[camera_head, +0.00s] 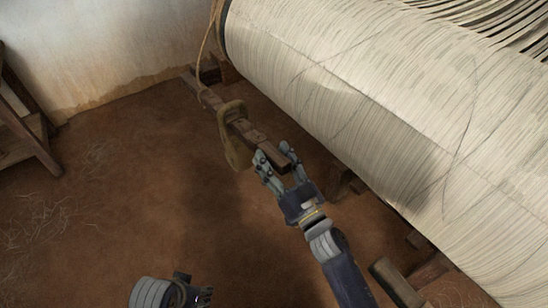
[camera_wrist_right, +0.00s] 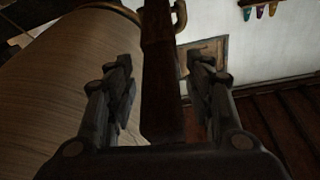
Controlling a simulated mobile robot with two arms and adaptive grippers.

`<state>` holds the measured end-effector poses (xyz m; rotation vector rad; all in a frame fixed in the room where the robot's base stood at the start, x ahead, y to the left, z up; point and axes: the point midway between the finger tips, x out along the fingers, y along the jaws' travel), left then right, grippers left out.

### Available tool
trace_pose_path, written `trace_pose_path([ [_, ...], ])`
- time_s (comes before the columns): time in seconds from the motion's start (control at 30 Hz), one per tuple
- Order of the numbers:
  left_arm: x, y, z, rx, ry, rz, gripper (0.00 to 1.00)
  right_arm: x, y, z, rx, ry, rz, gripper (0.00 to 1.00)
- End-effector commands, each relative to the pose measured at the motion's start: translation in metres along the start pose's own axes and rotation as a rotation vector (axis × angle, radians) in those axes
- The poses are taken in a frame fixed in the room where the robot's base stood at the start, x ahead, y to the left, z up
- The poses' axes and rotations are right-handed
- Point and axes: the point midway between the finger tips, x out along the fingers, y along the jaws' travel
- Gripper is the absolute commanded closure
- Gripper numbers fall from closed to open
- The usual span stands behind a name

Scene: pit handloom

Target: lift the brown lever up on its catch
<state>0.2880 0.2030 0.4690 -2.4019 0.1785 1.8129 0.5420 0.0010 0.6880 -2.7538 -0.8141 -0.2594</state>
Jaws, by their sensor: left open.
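The brown lever (camera_head: 248,130) is a dark wooden bar beside the big cloth roll. It slopes from the back left toward my right gripper, passing by a tan, ring-like catch (camera_head: 234,151). My right gripper (camera_head: 277,160) is open around the lever's near end. In the right wrist view the lever (camera_wrist_right: 162,80) runs between the two fingers, with a gap on each side. Part of the curved catch (camera_wrist_right: 181,15) shows at the top there. My left gripper (camera_head: 192,290) is open, low at the bottom edge, away from the lever and partly cut off.
The pale warp roll (camera_head: 370,90) fills the upper right, close to the lever. A rope (camera_head: 205,50) comes down to the lever's far end. Wooden blocks (camera_head: 398,282) lie at the lower right. A wooden stand (camera_head: 25,130) is at the left; the earth floor between is clear.

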Motion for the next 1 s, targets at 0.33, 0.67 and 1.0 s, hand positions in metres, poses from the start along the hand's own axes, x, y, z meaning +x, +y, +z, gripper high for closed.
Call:
trace_pose_path([
  [0.33, -0.001, 0.000, -0.001, 0.001, 0.004, 0.001, 0.52, -0.021, 0.000, -0.001, 0.001, 0.001, -0.001, 0.52],
  [0.67, -0.001, 0.000, -0.001, 0.000, 0.003, 0.000, 0.52, -0.087, 0.000, 0.000, 0.000, -0.002, 0.001, 0.52],
  [1.0, 0.000, 0.000, -0.001, 0.000, 0.002, 0.001, 0.52, -0.119, 0.000, 0.000, -0.001, 0.001, 0.000, 0.52],
])
